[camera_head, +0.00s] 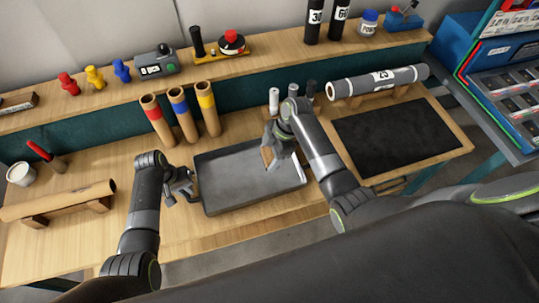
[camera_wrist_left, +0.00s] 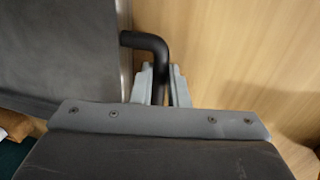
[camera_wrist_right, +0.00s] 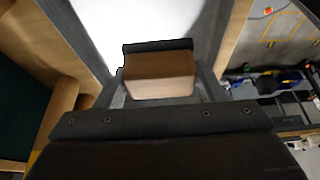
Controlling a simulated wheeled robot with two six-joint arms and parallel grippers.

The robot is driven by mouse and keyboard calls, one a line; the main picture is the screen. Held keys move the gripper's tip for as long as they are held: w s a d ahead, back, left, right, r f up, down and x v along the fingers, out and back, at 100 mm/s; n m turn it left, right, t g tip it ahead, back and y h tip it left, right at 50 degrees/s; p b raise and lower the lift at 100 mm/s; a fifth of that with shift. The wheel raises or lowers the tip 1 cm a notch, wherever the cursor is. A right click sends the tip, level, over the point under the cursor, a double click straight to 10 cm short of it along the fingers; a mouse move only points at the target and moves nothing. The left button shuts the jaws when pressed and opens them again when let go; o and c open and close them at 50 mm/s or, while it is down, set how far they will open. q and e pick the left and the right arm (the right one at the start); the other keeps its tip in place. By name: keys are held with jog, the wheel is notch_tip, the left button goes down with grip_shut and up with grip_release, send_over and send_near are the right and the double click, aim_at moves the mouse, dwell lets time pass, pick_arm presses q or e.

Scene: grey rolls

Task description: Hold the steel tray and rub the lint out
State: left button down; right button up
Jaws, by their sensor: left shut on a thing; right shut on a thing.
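The steel tray (camera_head: 232,195) lies on the bench, a shallow grey pan with a dark rim. Its floor looks pale grey with darker patches; lint is too small to make out. My left gripper (camera_head: 184,187) is at the tray's left side, shut on the black bent handle (camera_wrist_left: 150,42), which shows in the left wrist view. My right gripper (camera_head: 276,152) is over the tray's back right part, shut on a wooden block (camera_wrist_right: 158,76) with a dark pad (camera_wrist_right: 157,46) on its far face. I cannot tell whether the pad touches the tray.
Three cardboard tubes with red, blue and yellow bands (camera_head: 207,112) stand behind the tray. Small cylinders (camera_head: 274,100) stand behind my right gripper. A black mat (camera_head: 395,138) and a grey roll (camera_head: 377,82) are right. A brown roll (camera_head: 60,200) lies left.

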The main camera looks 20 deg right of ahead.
pick_arm(q)
jog(key=c, duration=1.3)
grip_release()
jog(key=shift+c, duration=0.2)
jog(key=shift+r, duration=0.1)
notch_tip(320, 180, up, 12)
jog(key=a, duration=0.2)
jog(key=shift+a+f, duration=0.15)
jog(key=shift+f, duration=0.1)
